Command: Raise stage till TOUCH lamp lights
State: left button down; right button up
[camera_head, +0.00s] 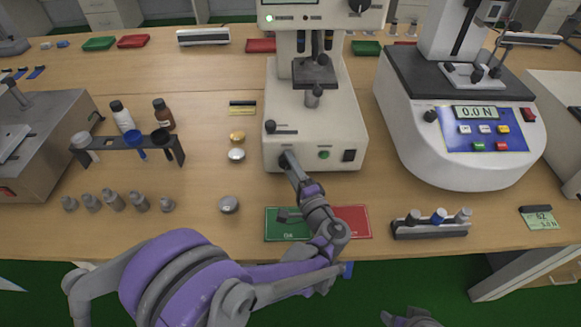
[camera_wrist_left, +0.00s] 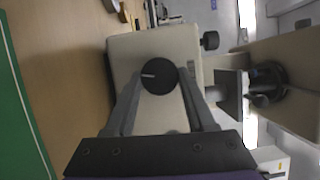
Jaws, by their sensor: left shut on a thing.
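The cream tester (camera_head: 350,125) stands mid-table with a dark stage (camera_head: 315,76) below its upper head. A white round light (camera_head: 269,18) shows bright on the upper head; its label is too small to read. A green round button or lamp (camera_head: 324,154) is on the lower front. My left gripper (camera_head: 288,163) reaches the front left of the base. In the left wrist view its fingers are shut on a black round knob (camera_wrist_left: 158,76) with a white pointer mark. My right gripper (camera_head: 410,318) shows only partly at the bottom edge; its fingers are unclear.
A force tester (camera_head: 470,130) reading 0.0 N stands right. Green and red mats (camera_head: 352,222) lie under my left arm. A rack with bottles (camera_head: 125,142), small metal weights (camera_head: 139,202) and a round silver piece (camera_head: 228,205) lie left. A weight holder (camera_head: 430,231) sits right.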

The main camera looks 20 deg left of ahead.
pick_arm(q)
jog(key=shift+m, duration=0.5)
jog(key=shift+c, duration=1.2)
grip_release()
jog(key=shift+s+d, duration=0.1)
jog(key=v, duration=1)
jog(key=shift+s+d+f, duration=0.1)
jog(key=shift+s+f, duration=0.15)
